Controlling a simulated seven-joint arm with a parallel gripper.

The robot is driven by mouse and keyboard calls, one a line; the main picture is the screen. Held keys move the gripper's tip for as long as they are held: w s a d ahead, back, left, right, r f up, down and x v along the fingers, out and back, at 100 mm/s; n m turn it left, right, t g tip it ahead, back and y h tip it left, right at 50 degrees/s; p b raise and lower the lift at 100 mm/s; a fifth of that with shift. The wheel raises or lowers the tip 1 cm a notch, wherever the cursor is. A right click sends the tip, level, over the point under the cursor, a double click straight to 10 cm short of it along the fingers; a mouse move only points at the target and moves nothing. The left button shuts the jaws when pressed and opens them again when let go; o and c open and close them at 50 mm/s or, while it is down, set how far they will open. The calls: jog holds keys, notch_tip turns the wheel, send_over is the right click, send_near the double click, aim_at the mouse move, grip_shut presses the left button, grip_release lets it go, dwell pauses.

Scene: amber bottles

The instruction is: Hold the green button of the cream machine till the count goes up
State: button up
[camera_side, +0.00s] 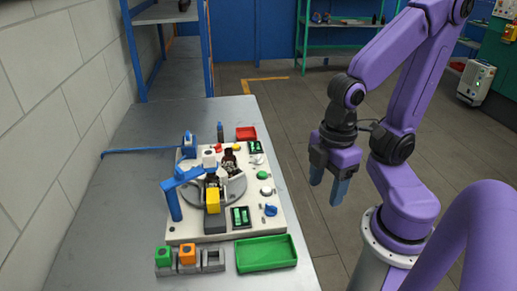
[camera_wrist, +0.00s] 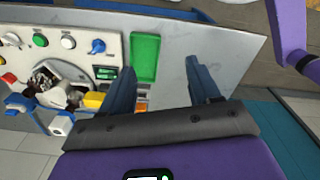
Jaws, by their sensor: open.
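The cream machine (camera_side: 180,228) sits on the grey table, with a round turntable and dark amber bottles (camera_side: 230,161) on it. Its green button (camera_side: 262,175) is on the right side of its top, and it also shows at the upper left of the wrist view (camera_wrist: 40,40). A small dark counter with green marks (camera_side: 241,216) sits near the front; its reading is too small to tell. My gripper (camera_side: 327,188) is open and empty, right of the table and apart from the machine. In the wrist view its two fingers (camera_wrist: 159,72) stand well apart.
A white button (camera_side: 266,190) and a blue knob (camera_side: 270,210) sit near the green button. A green tray (camera_side: 266,254) lies at the machine's front; a red tray (camera_side: 246,133) lies behind. A blue arm (camera_side: 173,200) stands up at the machine's left. Green and orange blocks (camera_side: 187,254) stand in front.

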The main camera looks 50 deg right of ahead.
dwell(0.3)
grip_shut()
dwell(1.6)
